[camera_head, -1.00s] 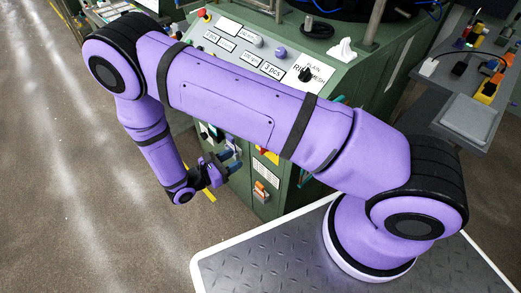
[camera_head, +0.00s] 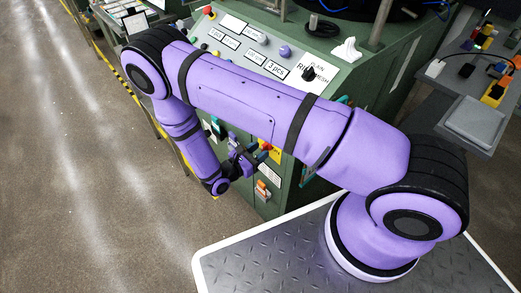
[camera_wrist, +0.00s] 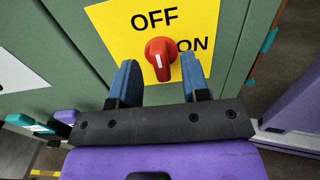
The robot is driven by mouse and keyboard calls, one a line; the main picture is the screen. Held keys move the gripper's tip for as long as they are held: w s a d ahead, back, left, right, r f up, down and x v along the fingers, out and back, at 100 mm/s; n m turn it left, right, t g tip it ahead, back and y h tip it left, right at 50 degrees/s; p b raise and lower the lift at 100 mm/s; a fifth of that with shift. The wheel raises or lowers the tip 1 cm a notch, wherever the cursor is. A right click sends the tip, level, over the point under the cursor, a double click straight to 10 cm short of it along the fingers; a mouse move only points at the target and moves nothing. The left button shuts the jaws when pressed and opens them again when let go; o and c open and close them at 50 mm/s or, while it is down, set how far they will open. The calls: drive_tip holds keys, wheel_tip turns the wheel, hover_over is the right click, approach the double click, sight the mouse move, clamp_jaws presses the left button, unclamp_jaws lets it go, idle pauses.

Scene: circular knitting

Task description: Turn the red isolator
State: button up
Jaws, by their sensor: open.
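The red isolator (camera_wrist: 161,54) is a round red knob with a white mark, on a yellow plate (camera_wrist: 115,22) reading OFF above and ON to the right. The white mark points up toward OFF. My gripper (camera_wrist: 160,75) is open in the wrist view, with a blue finger on each side, just below and around the knob's lower part. I cannot tell whether a finger touches it. In the head view my gripper (camera_head: 248,152) is at the front of the green cabinet, and the red knob (camera_head: 266,146) shows by the fingertips.
The green cabinet (camera_head: 370,95) carries a sloped panel with labels and a black selector (camera_head: 308,73). An orange switch (camera_head: 262,186) sits below the isolator. A grey table (camera_head: 470,120) stands at right. The floor at left is free.

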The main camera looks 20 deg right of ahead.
drive_tip(key=shift+w+d, duration=0.15)
drive_tip(key=shift+d, duration=0.35)
clamp_jaws()
